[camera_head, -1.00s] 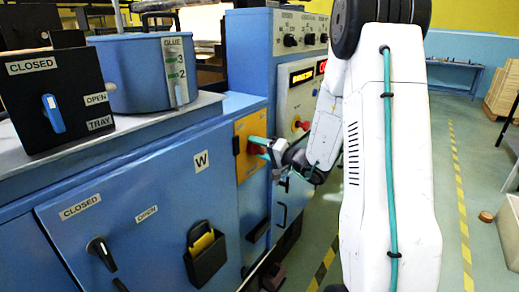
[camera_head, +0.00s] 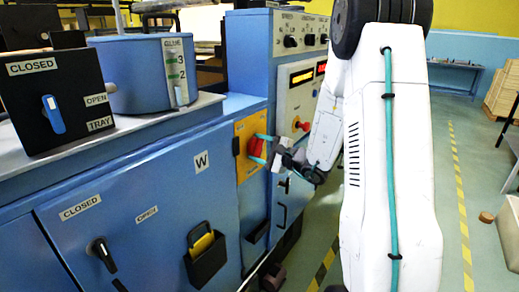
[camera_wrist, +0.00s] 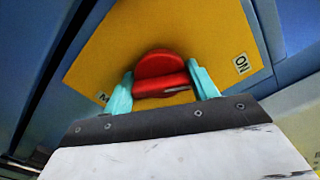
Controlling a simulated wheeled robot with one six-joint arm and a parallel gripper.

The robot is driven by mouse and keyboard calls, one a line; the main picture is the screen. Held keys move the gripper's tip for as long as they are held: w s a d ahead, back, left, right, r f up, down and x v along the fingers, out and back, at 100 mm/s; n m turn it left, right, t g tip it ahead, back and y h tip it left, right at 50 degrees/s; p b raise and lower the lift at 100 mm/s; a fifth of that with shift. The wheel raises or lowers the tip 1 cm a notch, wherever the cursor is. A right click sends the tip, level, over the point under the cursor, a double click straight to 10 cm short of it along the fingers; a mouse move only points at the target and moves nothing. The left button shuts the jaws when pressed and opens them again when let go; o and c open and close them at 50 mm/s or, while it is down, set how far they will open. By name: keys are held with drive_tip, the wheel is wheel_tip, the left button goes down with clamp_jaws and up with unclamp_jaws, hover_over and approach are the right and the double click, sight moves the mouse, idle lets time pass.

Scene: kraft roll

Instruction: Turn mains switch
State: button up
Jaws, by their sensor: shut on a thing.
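The mains switch is a red rotary knob (camera_head: 256,146) on a yellow plate (camera_head: 243,172) on the blue machine's front. In the wrist view the red knob (camera_wrist: 160,76) stands between the two teal fingers of my gripper (camera_wrist: 162,84), on the yellow plate (camera_wrist: 200,30). My gripper (camera_head: 262,149) is shut on the knob's handle, one finger on each side. An "ON" label (camera_wrist: 241,64) is on the plate at the right in the wrist view. Another label (camera_wrist: 102,97) at the left is partly hidden by a finger.
A grey control panel (camera_head: 300,88) with knobs and lit displays is right of the plate. A black holder (camera_head: 206,258) and a black lever (camera_head: 101,252) stick out from the cabinet front. A black switch box (camera_head: 60,98) and blue glue pot (camera_head: 140,75) stand on top.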

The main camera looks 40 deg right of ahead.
drive_tip(key=shift+m, duration=1.5)
drive_tip(key=shift+o, duration=0.2)
drive_tip(key=o, duration=1)
drive_tip(key=shift+c, duration=0.2)
drive_tip(key=v, duration=0.7)
drive_tip(key=shift+s+d, duration=0.2)
drive_tip(key=shift+s, duration=0.15)
drive_tip(key=shift+m, duration=0.3)
